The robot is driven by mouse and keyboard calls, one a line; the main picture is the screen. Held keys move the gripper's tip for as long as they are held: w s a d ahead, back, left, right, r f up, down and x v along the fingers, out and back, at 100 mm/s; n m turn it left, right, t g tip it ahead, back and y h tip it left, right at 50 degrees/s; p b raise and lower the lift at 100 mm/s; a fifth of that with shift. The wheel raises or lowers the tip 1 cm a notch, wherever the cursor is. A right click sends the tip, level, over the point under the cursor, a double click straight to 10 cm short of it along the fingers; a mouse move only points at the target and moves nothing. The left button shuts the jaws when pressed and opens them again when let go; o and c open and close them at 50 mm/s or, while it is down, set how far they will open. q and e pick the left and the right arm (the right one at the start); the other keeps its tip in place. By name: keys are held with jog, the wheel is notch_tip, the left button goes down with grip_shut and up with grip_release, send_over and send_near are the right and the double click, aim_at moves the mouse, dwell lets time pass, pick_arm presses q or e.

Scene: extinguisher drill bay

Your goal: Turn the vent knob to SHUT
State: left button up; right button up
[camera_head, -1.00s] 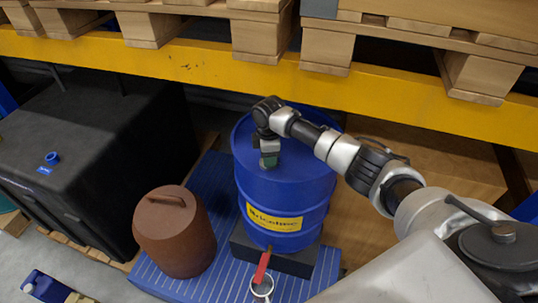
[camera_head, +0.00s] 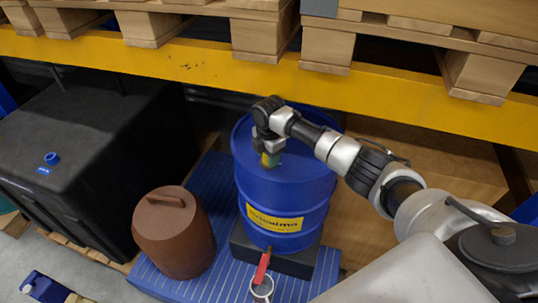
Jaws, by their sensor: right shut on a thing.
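The blue drum (camera_head: 315,192) stands upright in the middle, with a yellow label (camera_head: 274,222) on its front. My right gripper (camera_head: 270,157) points down at the drum's top and is shut on the small vent knob (camera_head: 271,161). Little of the knob shows below the fingers, with yellow and green on it. The fingers hide the rest, and I cannot read any mark or its setting. My left gripper is not in view.
A red-handled tap (camera_head: 262,268) sits low on the drum above a small round vessel (camera_head: 262,289). A brown lidded can (camera_head: 174,240) stands left of the drum. A black tank (camera_head: 70,150) fills the left. A yellow beam (camera_head: 180,64) and pallets run behind.

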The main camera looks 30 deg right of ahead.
dwell(0.3)
jog(key=o, duration=0.9)
